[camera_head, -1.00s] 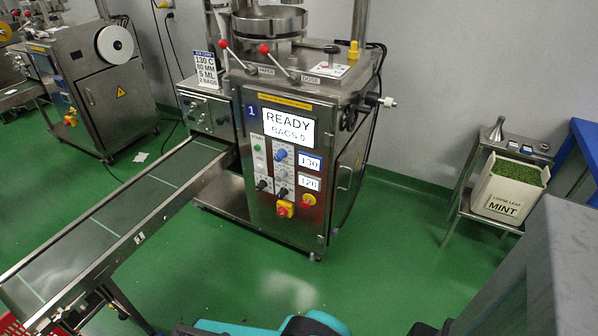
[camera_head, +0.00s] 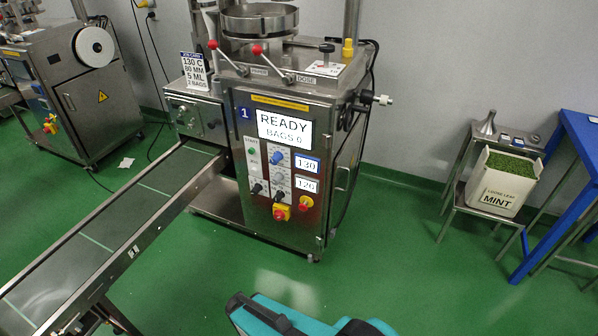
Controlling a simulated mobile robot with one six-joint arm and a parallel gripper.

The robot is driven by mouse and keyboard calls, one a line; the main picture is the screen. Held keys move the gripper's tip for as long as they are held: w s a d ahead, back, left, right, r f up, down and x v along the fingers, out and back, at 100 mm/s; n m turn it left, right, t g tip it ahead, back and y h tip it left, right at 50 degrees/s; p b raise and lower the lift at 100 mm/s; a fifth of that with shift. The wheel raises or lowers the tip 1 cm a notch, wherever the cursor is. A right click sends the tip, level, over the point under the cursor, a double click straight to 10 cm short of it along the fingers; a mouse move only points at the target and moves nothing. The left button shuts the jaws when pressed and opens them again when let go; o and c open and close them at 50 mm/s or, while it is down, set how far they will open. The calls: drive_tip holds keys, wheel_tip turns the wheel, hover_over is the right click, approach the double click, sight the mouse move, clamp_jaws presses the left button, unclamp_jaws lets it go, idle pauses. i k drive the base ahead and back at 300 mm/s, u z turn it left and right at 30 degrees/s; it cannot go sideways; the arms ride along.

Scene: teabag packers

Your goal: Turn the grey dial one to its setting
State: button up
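The grey dial (camera_head: 277,180) is on the front panel of the steel packing machine (camera_head: 262,217) marked 1. It sits just below a blue dial (camera_head: 276,158). The small display (camera_head: 307,184) to the right of the grey dial reads 120; the display (camera_head: 307,164) above that reads 130. The main screen (camera_head: 284,130) reads READY, BAGS 0. A job card (camera_head: 195,71) on the machine reads 130 C, 80 MM, 5 ML and a bag count. My gripper is not in view; only teal and black parts of my own body show at the bottom edge.
A conveyor (camera_head: 110,232) runs from the machine to the lower left. A yellow-backed red knob (camera_head: 281,213) and black switches sit below the dials. A steel stand with a mint crate (camera_head: 497,184) and a blue-framed table (camera_head: 560,190) are at right. Green floor before the panel is clear.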

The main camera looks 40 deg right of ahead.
sight(279, 177)
drive_tip(key=u, duration=0.7)
drive_tip(key=k, duration=0.1)
drive_tip(key=z, duration=1.8)
drive_tip(key=k, duration=0.95)
drive_tip(key=u, duration=0.15)
drive_tip(key=i, duration=0.95)
